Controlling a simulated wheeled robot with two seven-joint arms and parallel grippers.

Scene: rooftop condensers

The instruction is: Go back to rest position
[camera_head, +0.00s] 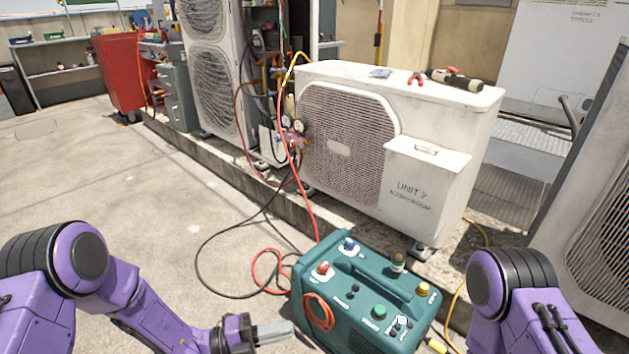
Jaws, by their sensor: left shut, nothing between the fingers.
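My left arm comes in from the lower left, and its gripper (284,328) is low in the view, just left of the teal machine (350,290). Its fingers are together with nothing between them, and a gap shows between them and the machine. My right arm shows at the lower right, but its gripper is out of the frame. The teal machine stands on the ground with red, blue, yellow and green knobs and hoses at its left side.
The white condenser labelled Unit 2 (425,190) stands on a low concrete curb behind the machine, with tools on top. Red and black hoses (310,205) run from the gauges to the ground. A red cabinet (125,75) stands far left. The left floor (110,190) is clear.

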